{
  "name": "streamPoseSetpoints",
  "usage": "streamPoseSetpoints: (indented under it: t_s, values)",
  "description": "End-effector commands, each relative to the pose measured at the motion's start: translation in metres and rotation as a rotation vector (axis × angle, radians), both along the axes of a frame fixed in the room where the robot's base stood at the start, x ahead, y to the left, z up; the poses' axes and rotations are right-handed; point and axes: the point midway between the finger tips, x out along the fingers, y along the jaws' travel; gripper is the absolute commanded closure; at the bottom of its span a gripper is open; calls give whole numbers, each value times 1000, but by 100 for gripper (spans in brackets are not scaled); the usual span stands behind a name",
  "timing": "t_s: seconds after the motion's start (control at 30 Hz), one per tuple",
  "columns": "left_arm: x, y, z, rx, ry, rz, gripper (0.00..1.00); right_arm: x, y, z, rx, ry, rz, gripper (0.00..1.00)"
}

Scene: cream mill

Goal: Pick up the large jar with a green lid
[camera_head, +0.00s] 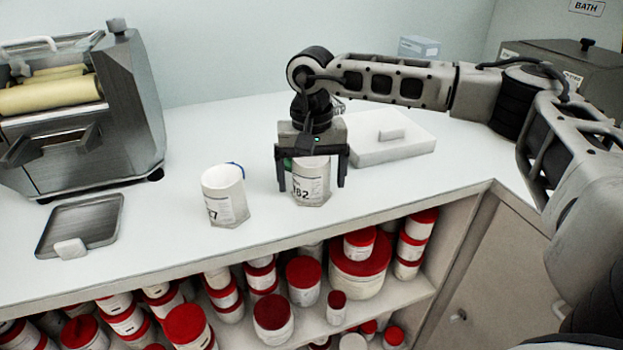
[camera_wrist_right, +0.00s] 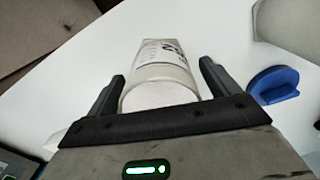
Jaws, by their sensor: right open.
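A white jar with a printed label ending in "82" (camera_head: 311,188) stands upright on the white counter. My right gripper (camera_head: 313,184) is above it, pointing down, with one open finger on each side of the jar. The gripper body hides the jar's top; a small green patch shows at its left edge, and I cannot tell whether it is a lid. In the right wrist view the same white jar (camera_wrist_right: 162,75) sits between the two fingers of the gripper (camera_wrist_right: 163,74). I cannot tell whether they touch it. My left gripper is not in view.
Another white jar (camera_head: 224,197) stands to the left, with a blue item (camera_wrist_right: 274,85) by it. A metal roller mill (camera_head: 130,90), a metal tray (camera_head: 82,225) and a white slab (camera_head: 385,150) are on the counter. Several red-lidded jars (camera_head: 303,272) fill the shelf below.

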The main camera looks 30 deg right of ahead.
Motion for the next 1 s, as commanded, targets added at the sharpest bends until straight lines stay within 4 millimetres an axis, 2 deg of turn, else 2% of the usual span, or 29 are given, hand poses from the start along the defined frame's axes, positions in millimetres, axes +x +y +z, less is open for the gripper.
streamPoseSetpoints:
  t_s: [0.23,0.27,0.4,0.43,0.77,0.87,1.0]
  values:
    - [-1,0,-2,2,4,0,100,0,0,-3,0,-1,-1,13]
    - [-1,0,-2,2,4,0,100,0,0,-3,0,-1,-1,16]
    - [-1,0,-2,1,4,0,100,0,0,-3,0,-1,-1,54]
    - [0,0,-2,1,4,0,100,0,0,-3,0,-1,-1,60]
    - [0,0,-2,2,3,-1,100,0,0,-2,1,-3,-1,60]
    - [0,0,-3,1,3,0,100,1,0,3,1,-3,0,60]
    - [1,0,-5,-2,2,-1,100,1,0,19,2,-5,0,60]
